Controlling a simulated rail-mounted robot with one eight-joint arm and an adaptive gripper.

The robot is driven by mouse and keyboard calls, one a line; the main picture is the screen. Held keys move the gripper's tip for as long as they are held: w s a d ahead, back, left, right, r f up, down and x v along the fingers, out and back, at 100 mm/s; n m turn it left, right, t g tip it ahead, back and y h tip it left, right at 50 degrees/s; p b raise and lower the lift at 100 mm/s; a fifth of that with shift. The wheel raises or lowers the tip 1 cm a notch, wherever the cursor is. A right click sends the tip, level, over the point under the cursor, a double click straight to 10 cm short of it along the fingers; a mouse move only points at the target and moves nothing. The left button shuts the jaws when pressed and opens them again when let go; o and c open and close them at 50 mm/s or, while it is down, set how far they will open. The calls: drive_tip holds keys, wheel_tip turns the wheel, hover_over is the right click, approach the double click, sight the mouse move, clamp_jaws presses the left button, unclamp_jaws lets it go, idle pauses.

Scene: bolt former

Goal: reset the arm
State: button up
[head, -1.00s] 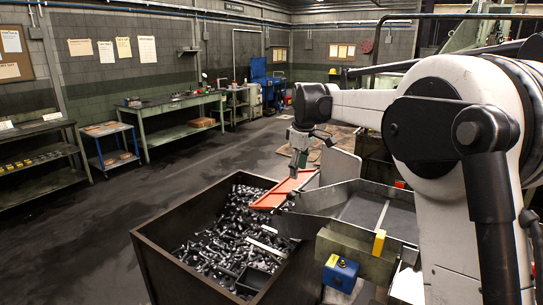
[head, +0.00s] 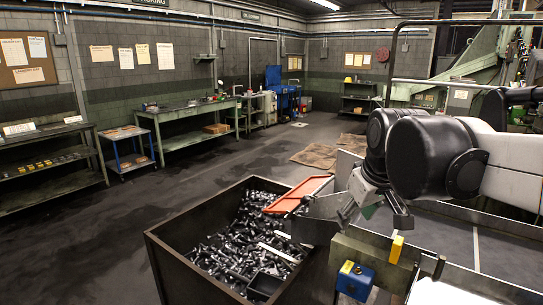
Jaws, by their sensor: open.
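My arm reaches in from the right edge of the head view, with its dark wrist joint in front of the grey trough. My gripper (head: 374,208) hangs below the wrist, its fingers spread apart and nothing seen between them. It is to the right of the bolt bin and just above the green block with the yellow tab. The dark bin (head: 205,283) is full of loose dark bolts (head: 235,245). An orange chute (head: 297,194) slopes over the bin's far right corner.
A blue box (head: 355,281) sits below the green block (head: 362,252). The grey trough (head: 450,235) lies under my arm. Green workbenches (head: 190,138) and a small blue table (head: 127,150) line the left wall. The floor (head: 90,235) left of the bin is clear.

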drive_tip(key=s+d+f+m+t, duration=0.1)
drive_tip(key=s+f+m, duration=0.1)
drive_tip(key=s+f, duration=0.3)
drive_tip(key=s+f+m+t+b, duration=0.1)
drive_tip(key=s+f+m, duration=0.1)
drive_tip(key=s+f, duration=0.4)
drive_tip(key=s, duration=0.5)
drive_tip(key=shift+s+d+f, duration=0.25)
drive_tip(key=shift+s+d, duration=0.1)
drive_tip(key=shift+d, duration=0.05)
idle(0.9)
